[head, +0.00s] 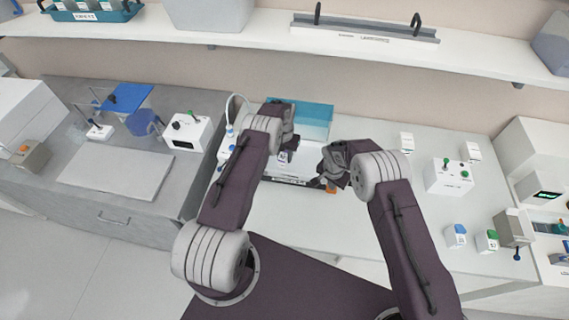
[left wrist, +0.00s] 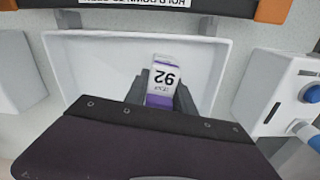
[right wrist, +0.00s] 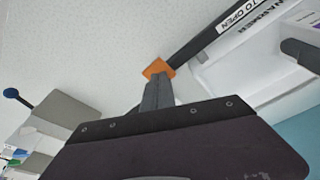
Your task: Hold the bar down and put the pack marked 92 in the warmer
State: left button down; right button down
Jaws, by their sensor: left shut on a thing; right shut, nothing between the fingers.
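My left gripper (left wrist: 162,88) is shut on a white and purple pack (left wrist: 163,72) marked 92. The pack is over or within the white open compartment (left wrist: 100,60) of the warmer; its exact depth I cannot tell. In the head view the left gripper (head: 286,143) is at the warmer, whose teal lid (head: 305,112) stands behind it. The black bar (right wrist: 200,42) has an orange end (right wrist: 158,68) and a label ending "TO OPEN". My right gripper (right wrist: 157,88) is shut and empty, its tips at that orange end; contact is unclear. It also shows in the head view (head: 335,168).
A white box with green knobs (head: 449,176) and small blue-topped (head: 455,236) and green-topped (head: 486,241) boxes stand on the right counter. A white box with a black knob (head: 188,133) stands left of the warmer. A shelf (head: 240,38) runs above. The counter right of the warmer has free room.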

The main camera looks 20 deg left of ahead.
pick_arm(q)
jog(key=shift+f, duration=0.25)
jog(key=c, duration=1)
grip_release()
jog(key=shift+o, duration=0.2)
notch_tip(320, 180, up, 7)
jog(key=shift+r, duration=0.1)
jog(key=s+d+r, duration=0.1)
jog(key=s+d, duration=0.1)
jog(key=s, duration=0.7)
jog(key=s+d+r, duration=0.1)
jog(key=s+d, duration=0.1)
jog(key=s, duration=0.8)
jog(key=shift+s+d, duration=0.25)
jog(key=shift+d, duration=0.1)
pick_arm(e)
notch_tip(320, 180, up, 8)
jog(key=shift+r, duration=0.25)
